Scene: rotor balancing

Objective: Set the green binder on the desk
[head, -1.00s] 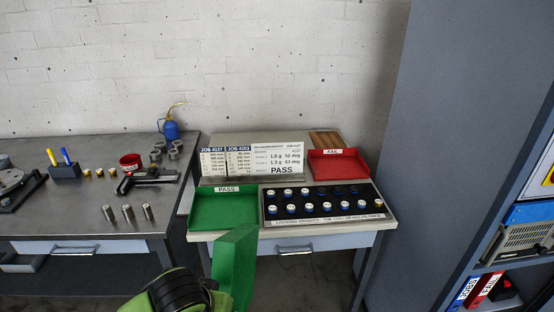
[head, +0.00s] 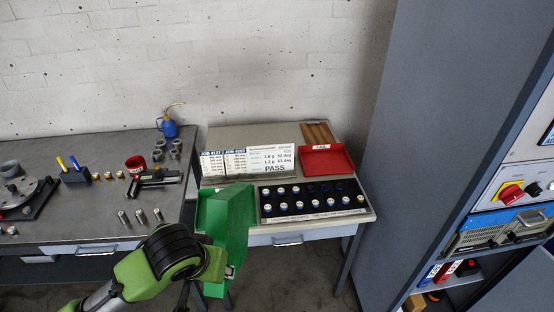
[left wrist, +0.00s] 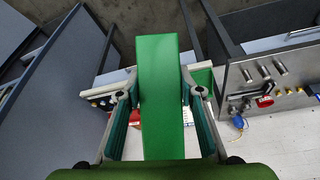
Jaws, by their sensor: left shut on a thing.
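The green binder (head: 236,235) is upright and slightly tilted at the front left of the small desk (head: 300,226). My left gripper (head: 229,270) is shut on it from the near side. In the left wrist view the binder (left wrist: 161,95) stands between the two fingers of the gripper (left wrist: 161,92). The binder covers most of the green tray at the desk's front left, so I cannot tell whether it touches the desk. My right gripper is in neither view.
The desk holds a black weight board (head: 313,200), a red tray (head: 328,160) and job cards (head: 246,161). A metal workbench (head: 80,219) with small parts is at the left. A grey cabinet (head: 420,130) stands at the right. Bare desk top shows mainly at the back.

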